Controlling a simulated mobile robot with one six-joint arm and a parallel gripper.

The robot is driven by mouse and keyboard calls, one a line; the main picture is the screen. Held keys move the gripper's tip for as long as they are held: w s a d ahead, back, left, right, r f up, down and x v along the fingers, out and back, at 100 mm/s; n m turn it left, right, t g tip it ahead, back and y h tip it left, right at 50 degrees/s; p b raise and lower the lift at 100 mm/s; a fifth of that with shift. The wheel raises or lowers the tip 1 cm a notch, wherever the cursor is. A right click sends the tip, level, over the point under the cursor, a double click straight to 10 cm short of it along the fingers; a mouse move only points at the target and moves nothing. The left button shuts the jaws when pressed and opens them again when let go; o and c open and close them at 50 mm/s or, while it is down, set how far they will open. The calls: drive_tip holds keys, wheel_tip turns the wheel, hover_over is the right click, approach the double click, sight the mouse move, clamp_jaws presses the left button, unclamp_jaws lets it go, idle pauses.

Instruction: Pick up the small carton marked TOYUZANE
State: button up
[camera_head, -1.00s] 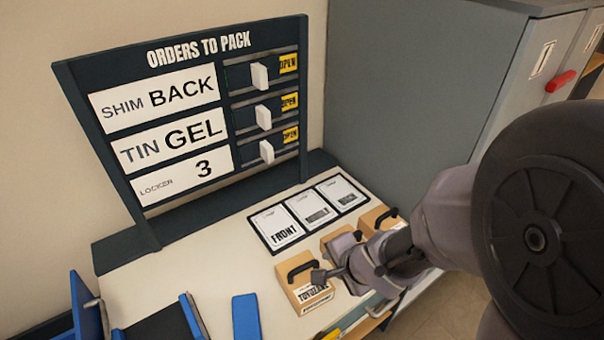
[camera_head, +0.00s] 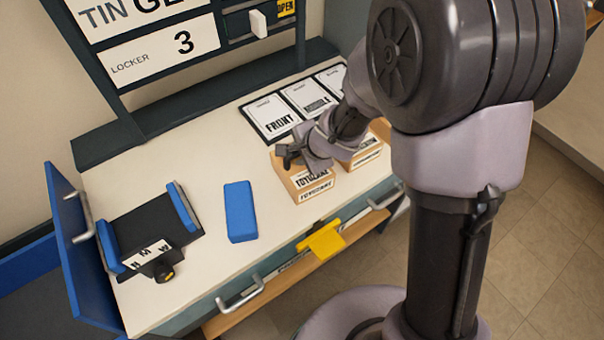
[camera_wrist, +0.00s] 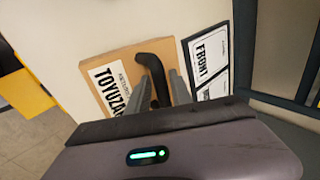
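The small carton marked TOYUZANE (camera_head: 312,186) is a tan box with a white label and a black handle. It stands on the white worktop beside another carton (camera_head: 362,153). My gripper (camera_head: 297,152) is at the top of the TOYUZANE carton. In the wrist view the carton (camera_wrist: 112,68) shows its label partly cut off behind my wrist. The black handle (camera_wrist: 152,66) lies between the two grey fingers of my gripper (camera_wrist: 163,88). The fingers are apart, with gaps beside the handle. Their lower parts are hidden by my wrist housing.
Label cards, one marked FRONT (camera_head: 272,116), lie behind the cartons. A blue block (camera_head: 240,212) and a black cradle with blue sides (camera_head: 150,235) are to the left. A yellow tag (camera_head: 322,240) hangs at the front edge. Bare worktop lies between block and carton.

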drive_tip(key=shift+r, duration=0.15)
drive_tip(key=shift+c, duration=0.2)
clamp_jaws()
idle(1.1)
